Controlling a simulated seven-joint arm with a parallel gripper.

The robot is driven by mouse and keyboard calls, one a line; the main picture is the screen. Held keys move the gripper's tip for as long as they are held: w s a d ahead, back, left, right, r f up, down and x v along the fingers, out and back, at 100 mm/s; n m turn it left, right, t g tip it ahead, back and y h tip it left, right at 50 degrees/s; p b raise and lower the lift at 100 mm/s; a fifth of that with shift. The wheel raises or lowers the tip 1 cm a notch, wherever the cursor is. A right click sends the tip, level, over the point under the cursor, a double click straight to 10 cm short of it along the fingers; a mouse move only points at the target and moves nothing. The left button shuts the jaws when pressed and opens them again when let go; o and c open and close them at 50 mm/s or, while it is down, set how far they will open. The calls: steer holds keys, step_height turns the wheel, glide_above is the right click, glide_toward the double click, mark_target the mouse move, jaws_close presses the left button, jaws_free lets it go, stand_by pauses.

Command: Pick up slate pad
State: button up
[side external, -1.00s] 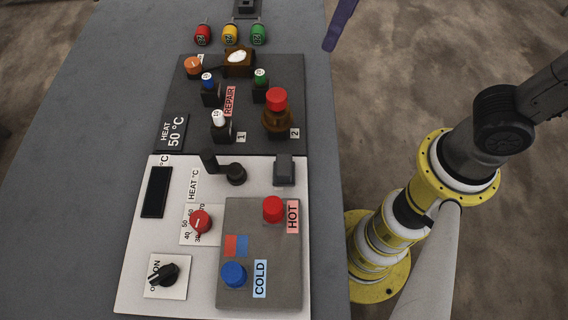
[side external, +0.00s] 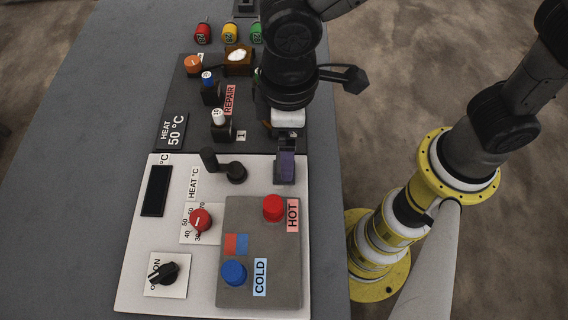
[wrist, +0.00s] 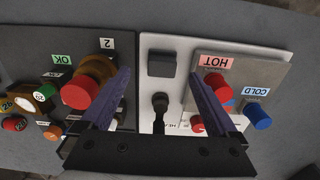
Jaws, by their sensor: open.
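The slate pad, a small dark grey square block, sits on the upper right of the white panel. In the wrist view the slate pad (wrist: 161,64) lies beyond and between the two purple fingertips, with nothing held. My gripper (wrist: 159,76) is open and points down at the panel. In the side external view my gripper (side external: 287,170) is over the pad, and a purple finger hides most of it. I cannot tell the exact height gap between the fingertips and the pad.
A black lever (side external: 235,172) stands just left of the pad. The red HOT button (side external: 273,207) and blue COLD button (side external: 233,273) sit on a grey plate below. A red-topped brown knob (wrist: 82,91) is close to one finger in the wrist view.

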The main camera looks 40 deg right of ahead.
steer(key=shift+a+f, duration=0.15)
steer(key=shift+f, duration=1.3)
steer(key=shift+a+f, duration=0.15)
steer(key=shift+f, duration=1.3)
steer(key=shift+w, duration=0.1)
steer(key=c, duration=1.5)
steer(key=shift+o, duration=0.2)
steer(key=shift+r, duration=0.1)
steer(key=shift+r, duration=0.5)
step_height(320, 180, up, 2)
steer(key=shift+r, duration=0.15)
steer(key=s+d+r, duration=0.8)
steer(key=d+r, duration=0.1)
steer(key=d, duration=0.2)
steer(key=shift+s+r, duration=0.25)
steer(key=shift+s, duration=0.15)
